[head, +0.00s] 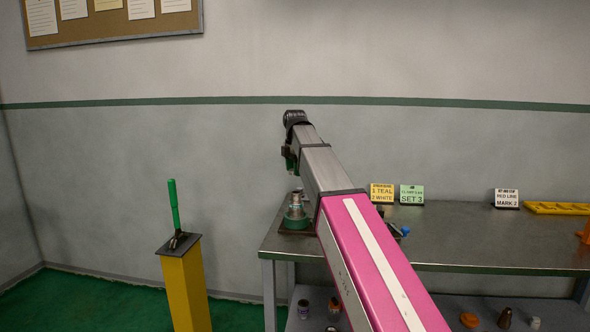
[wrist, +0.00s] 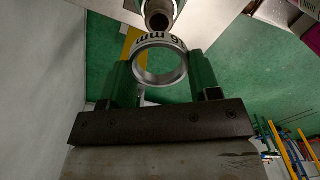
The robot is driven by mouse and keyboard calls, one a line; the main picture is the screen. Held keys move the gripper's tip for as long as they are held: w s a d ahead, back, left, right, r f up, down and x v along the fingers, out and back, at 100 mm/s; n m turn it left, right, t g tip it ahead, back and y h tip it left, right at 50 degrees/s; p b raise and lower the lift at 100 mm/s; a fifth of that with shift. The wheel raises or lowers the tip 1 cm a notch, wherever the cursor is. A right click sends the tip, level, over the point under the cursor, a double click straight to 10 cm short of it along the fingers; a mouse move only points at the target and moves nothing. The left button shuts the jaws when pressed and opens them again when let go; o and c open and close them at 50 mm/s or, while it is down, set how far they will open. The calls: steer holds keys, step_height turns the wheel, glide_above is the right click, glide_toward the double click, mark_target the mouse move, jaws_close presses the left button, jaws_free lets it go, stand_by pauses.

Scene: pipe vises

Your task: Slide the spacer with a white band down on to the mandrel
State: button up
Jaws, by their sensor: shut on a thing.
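My gripper (wrist: 158,67) is shut on the spacer (wrist: 160,43), a metal ring with dark lettering on a pale band. The ring sits between the two green fingers in the wrist view, and its hole shows the green floor. In the head view a metal post on a green base (head: 297,212) stands at the table's left end, just below my gripper (head: 290,160). The spacer cannot be made out in the head view.
Several loose parts lie on the lower shelf. A yellow pedestal (head: 186,290) with a green lever (head: 173,205) stands left.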

mark_target(295, 192)
steer(key=shift+f, duration=0.15)
steer(key=shift+f, duration=2.75)
steer(key=shift+f, duration=2.5)
steer(key=o, duration=1)
